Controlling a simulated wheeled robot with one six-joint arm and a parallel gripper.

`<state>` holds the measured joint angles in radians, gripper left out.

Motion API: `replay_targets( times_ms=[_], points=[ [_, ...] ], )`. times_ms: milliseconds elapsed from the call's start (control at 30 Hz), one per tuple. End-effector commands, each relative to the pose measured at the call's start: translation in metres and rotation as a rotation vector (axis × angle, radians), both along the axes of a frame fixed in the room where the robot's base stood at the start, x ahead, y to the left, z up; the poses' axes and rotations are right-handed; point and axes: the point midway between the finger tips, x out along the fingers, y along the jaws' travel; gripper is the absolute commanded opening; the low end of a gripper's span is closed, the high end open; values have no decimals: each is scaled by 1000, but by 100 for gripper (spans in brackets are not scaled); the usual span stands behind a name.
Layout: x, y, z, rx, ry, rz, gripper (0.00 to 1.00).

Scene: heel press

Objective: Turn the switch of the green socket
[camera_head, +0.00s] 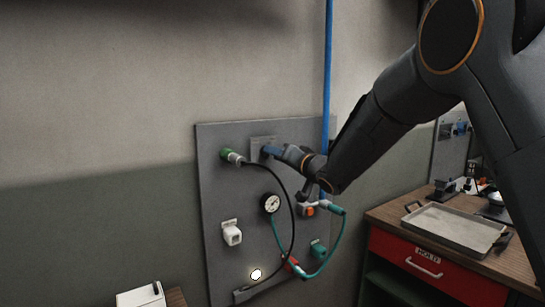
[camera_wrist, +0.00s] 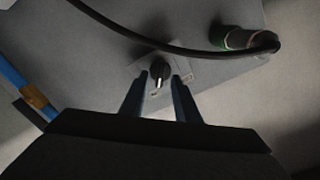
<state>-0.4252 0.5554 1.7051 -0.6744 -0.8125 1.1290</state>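The green socket (camera_head: 227,154) is on the upper left of the grey wall panel, with a plug and black cable in it. In the wrist view the green socket (camera_wrist: 219,36) is at the upper right. Beside it is a switch with a black knob (camera_wrist: 160,70) and a pale mark, on a grey plate (camera_head: 258,141). My gripper (camera_head: 267,151) is in front of this plate and hides the knob in the head view. In the wrist view my gripper (camera_wrist: 160,78) is open, one blue finger on each side of the knob. I cannot tell whether they touch it.
The black cable (camera_wrist: 150,41) arches close above the knob in the wrist view. Lower on the panel are a gauge (camera_head: 271,203), a white socket (camera_head: 231,233), a teal socket (camera_head: 318,249) and an orange valve (camera_head: 309,210). A red-drawer bench (camera_head: 425,265) stands right.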

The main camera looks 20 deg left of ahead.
Motion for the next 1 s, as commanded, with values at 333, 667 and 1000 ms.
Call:
replay_targets(
  times_ms=[333,667,1000],
  points=[
    [-29,-37,-1,1,-1,-1,29],
    [-33,-42,0,1,-1,0,29],
    [-20,-103,-37,-135,44,-154,29]
  ],
)
